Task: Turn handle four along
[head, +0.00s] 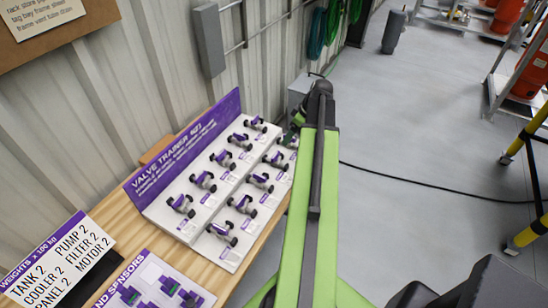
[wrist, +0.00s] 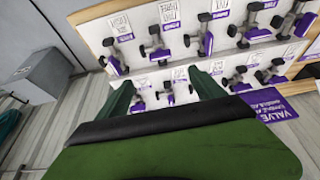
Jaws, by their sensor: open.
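The white valve board (head: 210,203) stands on a wooden bench with two rows of small valves with purple handles. Which one is handle four I cannot tell, as the labels are too small to read. My gripper (wrist: 160,80) is open at the far end of the board; in the head view it is mostly hidden by my green arm. In the wrist view, a far-end valve (wrist: 170,91) of the row nearer the purple sign (wrist: 268,107) shows between the dark green fingers, with another (wrist: 139,106) beside the left finger. Whether the fingers touch either is unclear.
A grey box (wrist: 42,75) stands past the board's far end. A weights sign (head: 62,258) and a sensor board (head: 150,283) are on the near bench (head: 262,245). A black cable (head: 430,185) crosses the otherwise open floor, with yellow-black posts (head: 525,238) at the right.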

